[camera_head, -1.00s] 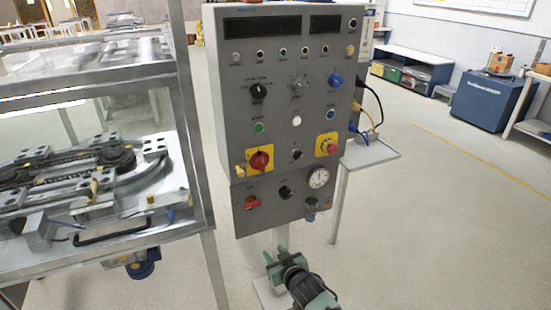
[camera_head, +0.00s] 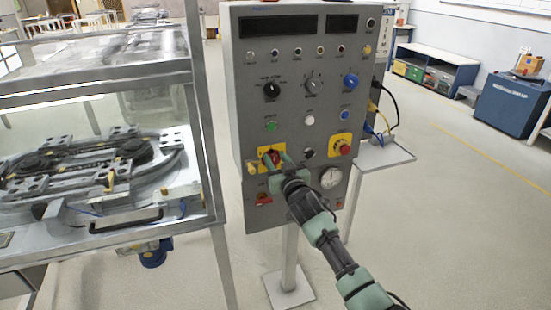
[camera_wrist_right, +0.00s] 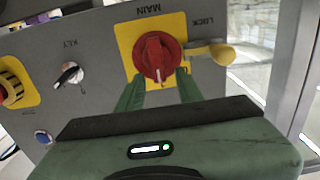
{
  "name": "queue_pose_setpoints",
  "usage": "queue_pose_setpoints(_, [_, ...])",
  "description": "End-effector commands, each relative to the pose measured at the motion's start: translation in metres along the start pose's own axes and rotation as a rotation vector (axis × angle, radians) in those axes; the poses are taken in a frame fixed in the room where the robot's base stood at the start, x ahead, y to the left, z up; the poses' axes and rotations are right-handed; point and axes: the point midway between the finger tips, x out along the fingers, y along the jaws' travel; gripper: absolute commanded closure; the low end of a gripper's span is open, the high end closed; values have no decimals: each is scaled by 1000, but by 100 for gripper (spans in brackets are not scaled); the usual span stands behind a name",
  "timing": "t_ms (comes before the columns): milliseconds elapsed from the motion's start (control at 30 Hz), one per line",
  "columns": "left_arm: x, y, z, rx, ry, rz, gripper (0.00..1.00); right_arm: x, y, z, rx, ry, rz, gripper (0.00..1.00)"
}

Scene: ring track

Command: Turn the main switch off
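The main switch is a red rotary knob (camera_wrist_right: 157,56) on a yellow plate (camera_wrist_right: 125,38), labelled MAIN in the right wrist view, where the panel appears upside down. Its handle ridge looks roughly upright there. In the head view the red knob (camera_head: 269,158) is partly covered by my right gripper (camera_head: 277,161). The right gripper is open. In the right wrist view its two green fingers (camera_wrist_right: 160,82) are spread, one on each side of the knob's near edge; I cannot tell if they touch it. My left gripper is not in view.
The grey control panel (camera_head: 300,100) carries several other knobs and buttons. A yellow lock piece (camera_wrist_right: 212,53) sits beside the main switch. A red emergency button (camera_head: 345,149) is to the right. A glass-sided machine frame (camera_head: 212,150) stands close on the left. Floor on the right is clear.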

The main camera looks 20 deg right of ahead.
Motion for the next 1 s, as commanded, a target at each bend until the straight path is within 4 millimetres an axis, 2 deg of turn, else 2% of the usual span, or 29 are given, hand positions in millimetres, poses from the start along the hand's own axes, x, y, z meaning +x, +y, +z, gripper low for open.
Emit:
queue_pose_setpoints(100, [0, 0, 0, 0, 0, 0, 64, 6, 0, 0, 0, -1, 0, 64])
queue_pose_setpoints(367, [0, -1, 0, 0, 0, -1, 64, 7, 0, 0, -1, -1, 0, 64])
queue_pose_setpoints(467, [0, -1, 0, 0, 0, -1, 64, 7, 0, 0, -1, -1, 0, 89])
queue_pose_setpoints(500, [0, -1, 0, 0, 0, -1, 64, 7, 0, 1, -1, -1, 0, 100])
queue_pose_setpoints(1000, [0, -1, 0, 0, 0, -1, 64, 6, -1, 8, -48, -14, 1, 100])
